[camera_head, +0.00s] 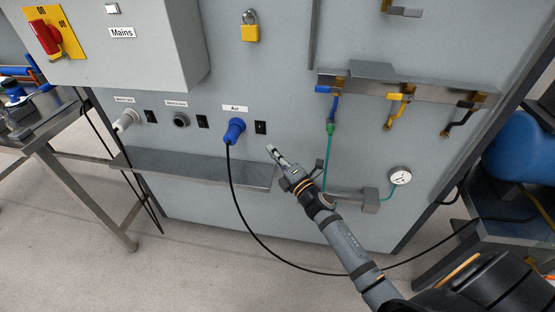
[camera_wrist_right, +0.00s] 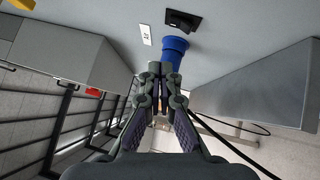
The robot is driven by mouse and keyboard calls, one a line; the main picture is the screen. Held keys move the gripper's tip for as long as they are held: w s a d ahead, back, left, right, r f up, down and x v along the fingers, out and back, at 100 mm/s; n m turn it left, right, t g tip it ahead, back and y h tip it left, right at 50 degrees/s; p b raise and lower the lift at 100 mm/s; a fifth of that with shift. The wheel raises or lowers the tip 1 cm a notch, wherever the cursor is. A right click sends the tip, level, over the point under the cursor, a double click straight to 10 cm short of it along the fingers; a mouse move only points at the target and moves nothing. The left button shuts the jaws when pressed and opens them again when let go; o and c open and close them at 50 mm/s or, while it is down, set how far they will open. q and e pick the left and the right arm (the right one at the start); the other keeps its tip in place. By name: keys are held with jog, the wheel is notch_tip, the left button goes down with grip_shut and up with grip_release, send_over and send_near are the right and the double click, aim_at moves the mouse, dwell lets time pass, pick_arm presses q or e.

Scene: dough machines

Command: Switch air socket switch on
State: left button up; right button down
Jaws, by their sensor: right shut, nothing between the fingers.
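The air socket (camera_head: 235,131) holds a blue plug under the label "Air" (camera_head: 235,108) on the grey panel. Its small black switch (camera_head: 260,127) is just right of the plug; its on or off position is too small to tell. My right gripper (camera_head: 272,150) is shut and empty, a little below and right of the switch, apart from it. In the right wrist view the shut fingers (camera_wrist_right: 161,88) point along the panel below the blue plug (camera_wrist_right: 174,46). What seems to be the black switch (camera_wrist_right: 184,20) is at the top. My left gripper is not in view.
A metal shelf (camera_head: 200,168) juts out below the sockets. Two other sockets with black switches sit to the left, under the Mains box (camera_head: 140,55). Valves on a metal bracket (camera_head: 420,90) and a gauge (camera_head: 400,176) are at the right. A black cable (camera_head: 237,205) hangs from the plug.

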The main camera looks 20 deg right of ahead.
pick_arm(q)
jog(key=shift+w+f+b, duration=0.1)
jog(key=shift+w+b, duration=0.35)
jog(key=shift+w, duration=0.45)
pick_arm(e)
jog(key=s, duration=0.2)
jog(key=shift+s+r, duration=0.15)
jog(key=shift+s, duration=0.25)
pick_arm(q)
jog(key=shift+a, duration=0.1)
pick_arm(e)
jog(key=shift+s, duration=0.1)
